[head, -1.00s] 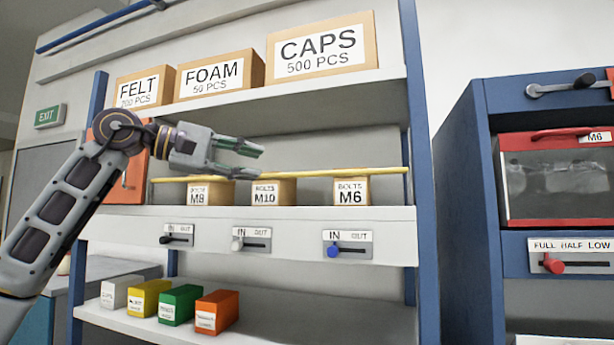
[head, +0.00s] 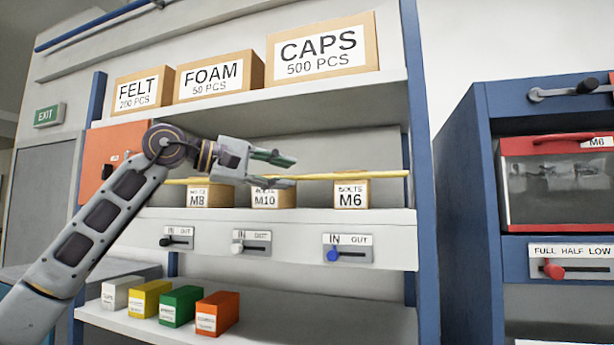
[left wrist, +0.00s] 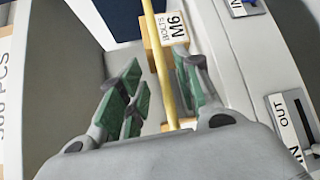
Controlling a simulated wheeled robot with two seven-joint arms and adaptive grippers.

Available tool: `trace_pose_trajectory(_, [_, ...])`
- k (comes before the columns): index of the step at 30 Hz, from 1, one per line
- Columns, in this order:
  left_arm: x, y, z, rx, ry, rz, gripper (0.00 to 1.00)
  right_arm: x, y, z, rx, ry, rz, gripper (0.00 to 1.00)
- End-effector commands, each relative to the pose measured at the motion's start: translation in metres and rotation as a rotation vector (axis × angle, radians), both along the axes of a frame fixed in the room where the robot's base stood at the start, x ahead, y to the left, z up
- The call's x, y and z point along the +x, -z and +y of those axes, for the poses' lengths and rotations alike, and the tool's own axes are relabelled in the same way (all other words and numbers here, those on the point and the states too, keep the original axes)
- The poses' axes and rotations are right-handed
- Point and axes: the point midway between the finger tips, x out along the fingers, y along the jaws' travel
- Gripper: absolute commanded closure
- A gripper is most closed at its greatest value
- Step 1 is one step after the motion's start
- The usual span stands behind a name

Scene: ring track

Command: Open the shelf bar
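The shelf bar is a thin yellow rod (head: 350,175) running across the front of the middle shelf, in front of the boxes of bolts. In the left wrist view the bar (left wrist: 155,45) runs lengthwise between my fingers. My left gripper (head: 290,172) is open in front of the M10 box, with its green-padded fingers pointing right along the bar. In the left wrist view the gripper (left wrist: 160,72) shows a gap between its fingers and the bar. Part of the bar's left side is hidden behind my gripper and arm. My right gripper is not in view.
Boxes marked M8 (head: 197,199), M10 (head: 268,200) and M6 (head: 351,198) stand behind the bar. Sliders with black, white and blue knobs (head: 332,255) sit on the shelf edge below. A blue cabinet (head: 463,190) stands at the right.

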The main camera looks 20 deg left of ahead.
Motion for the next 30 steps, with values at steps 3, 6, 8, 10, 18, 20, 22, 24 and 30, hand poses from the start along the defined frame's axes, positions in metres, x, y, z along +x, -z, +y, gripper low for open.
trace_pose_trajectory(3, [0.011,0.001,-0.013,0.0,0.002,0.002,0.66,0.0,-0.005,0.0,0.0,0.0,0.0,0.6])
trace_pose_trajectory(6, [0.02,0.004,-0.023,0.002,0.002,0.002,0.66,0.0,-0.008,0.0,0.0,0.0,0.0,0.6])
trace_pose_trajectory(8, [0.025,0.004,-0.028,0.001,0.002,0.001,0.66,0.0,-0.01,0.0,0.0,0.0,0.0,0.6])
trace_pose_trajectory(10, [0.03,0.005,-0.034,0.001,0.002,0.001,0.66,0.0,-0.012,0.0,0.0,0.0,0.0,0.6])
trace_pose_trajectory(18, [0.042,0.008,-0.046,0.001,0.0,0.001,0.66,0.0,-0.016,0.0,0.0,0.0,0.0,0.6])
trace_pose_trajectory(20, [0.043,0.009,-0.047,0.001,0.0,0.001,0.66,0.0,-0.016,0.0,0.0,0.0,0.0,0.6])
trace_pose_trajectory(22, [0.044,0.009,-0.048,0.001,0.0,0.001,0.66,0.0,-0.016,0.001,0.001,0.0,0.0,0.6])
trace_pose_trajectory(24, [0.044,0.009,-0.048,0.001,0.0,0.001,0.66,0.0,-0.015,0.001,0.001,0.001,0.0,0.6])
trace_pose_trajectory(30, [0.043,0.009,-0.048,0.001,0.0,0.001,0.74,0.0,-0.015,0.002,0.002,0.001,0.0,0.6])
